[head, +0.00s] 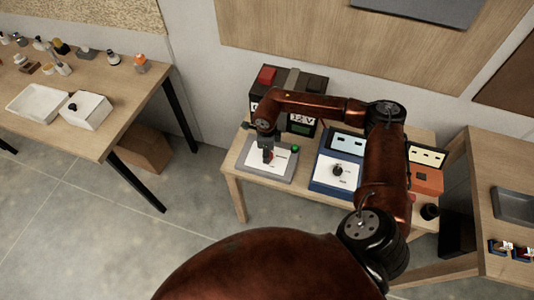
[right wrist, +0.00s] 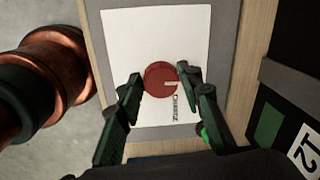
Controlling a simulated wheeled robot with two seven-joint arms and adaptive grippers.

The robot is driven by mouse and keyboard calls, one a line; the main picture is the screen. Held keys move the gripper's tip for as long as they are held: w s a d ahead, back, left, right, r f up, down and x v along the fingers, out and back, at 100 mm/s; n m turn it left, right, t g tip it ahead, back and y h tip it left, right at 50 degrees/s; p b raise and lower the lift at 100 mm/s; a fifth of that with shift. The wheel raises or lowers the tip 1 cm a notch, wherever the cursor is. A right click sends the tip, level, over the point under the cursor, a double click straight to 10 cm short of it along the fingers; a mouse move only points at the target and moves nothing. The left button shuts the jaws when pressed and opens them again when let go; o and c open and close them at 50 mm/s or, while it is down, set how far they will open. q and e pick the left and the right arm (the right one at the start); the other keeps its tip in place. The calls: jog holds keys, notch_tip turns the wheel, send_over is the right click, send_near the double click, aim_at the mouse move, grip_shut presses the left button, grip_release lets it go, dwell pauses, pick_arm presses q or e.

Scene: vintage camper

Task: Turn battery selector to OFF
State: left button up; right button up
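The battery selector is a red round knob (right wrist: 157,75) on a white plate (right wrist: 118,40), with a pale mark on it pointing to the right in the right wrist view. Small sideways lettering beside the knob is hard to read. In the head view the selector box (head: 250,166) is grey with a white face, and my gripper largely hides the knob. My right gripper (head: 267,157) points down over it. In the wrist view its fingers (right wrist: 161,82) are apart, one on either side of the knob; contact cannot be told. My left gripper is not in view.
A black battery (head: 303,121) marked 12 V stands behind the selector box. A blue box with a black knob (head: 337,170) and an orange device (head: 427,180) stand to the right. Another table (head: 120,120) is at left, with floor between.

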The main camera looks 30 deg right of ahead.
jog(key=o, duration=0.3)
jog(key=shift+r, duration=0.15)
notch_tip(320, 180, up, 12)
jog(key=shift+s+a, duration=0.25)
jog(key=shift+s, duration=0.1)
dwell(0.5)
